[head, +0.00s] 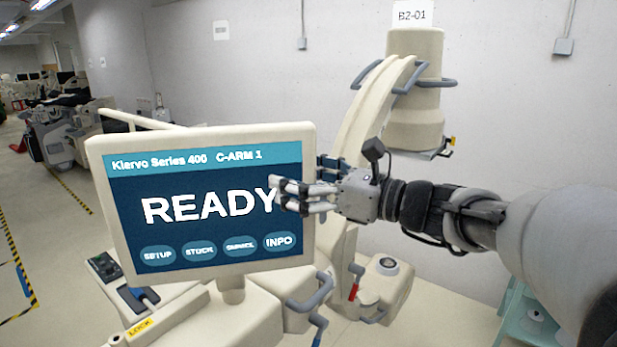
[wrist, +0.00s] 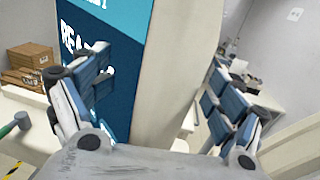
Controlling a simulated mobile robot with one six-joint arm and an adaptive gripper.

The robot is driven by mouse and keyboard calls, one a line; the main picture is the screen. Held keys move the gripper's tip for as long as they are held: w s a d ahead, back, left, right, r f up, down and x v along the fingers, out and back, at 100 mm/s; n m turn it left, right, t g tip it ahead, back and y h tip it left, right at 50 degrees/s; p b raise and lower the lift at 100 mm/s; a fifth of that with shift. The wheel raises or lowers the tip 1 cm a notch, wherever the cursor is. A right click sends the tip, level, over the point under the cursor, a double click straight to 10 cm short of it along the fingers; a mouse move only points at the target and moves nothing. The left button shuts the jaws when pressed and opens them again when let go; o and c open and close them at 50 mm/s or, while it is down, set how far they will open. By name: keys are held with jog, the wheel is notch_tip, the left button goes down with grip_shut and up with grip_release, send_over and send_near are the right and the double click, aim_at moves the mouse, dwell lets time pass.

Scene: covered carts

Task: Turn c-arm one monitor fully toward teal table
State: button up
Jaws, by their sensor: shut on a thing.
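The C-arm 1 monitor (head: 215,270) stands on a short post at left centre in the head view. Its lit screen reads "Kiervo Series 400 C-ARM 1" and "READY" and faces my head camera, slightly turned. My gripper (head: 300,185) is shut on the monitor's right edge, with fingers in front of the screen and behind the frame. In the wrist view, the monitor's cream edge (wrist: 178,70) passes between the fingers of my gripper (wrist: 160,92).
The cream C-arm (head: 345,95) with its cylindrical head (head: 414,90) stands close behind my gripper. Its cart has blue-grey handles (head: 310,292) below the monitor. Other carts (head: 60,130) stand at the far left.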

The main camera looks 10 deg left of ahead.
jog(key=shift+w+d+f, duration=0.1)
jog(key=shift+w+f, duration=0.05)
jog(key=shift+f, duration=0.1)
jog(key=v, duration=1.2)
jog(key=shift+r, duration=0.25)
